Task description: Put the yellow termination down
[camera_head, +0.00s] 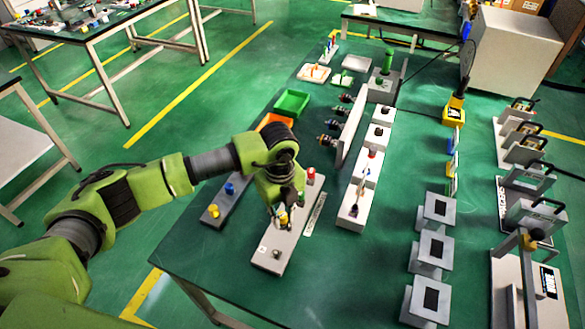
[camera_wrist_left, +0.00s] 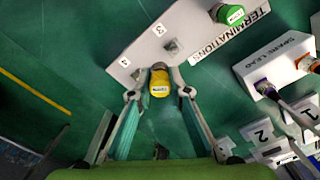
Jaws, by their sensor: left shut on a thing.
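The yellow termination (camera_wrist_left: 160,84) is between the fingertips of my left gripper (camera_wrist_left: 160,76), which is shut on it; its labelled end faces the wrist camera. In the head view my left gripper (camera_head: 283,214) hangs over the pale terminations block (camera_head: 278,246), and the yellow piece (camera_head: 282,218) shows at its tip. In the wrist view the termination overlaps the edge of the block (camera_wrist_left: 150,45), near the numbers 3 and 4. I cannot tell whether it touches the block. Bare metal posts show on the block. My right gripper is not in view.
A green-topped termination (camera_wrist_left: 230,13) stands on the block in the wrist view. A dark strip (camera_head: 222,201) with blue and yellow knobs lies left of the block. A long white rack (camera_head: 360,190) stands to the right. Green table surface is clear between them and the grey stands (camera_head: 432,250).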

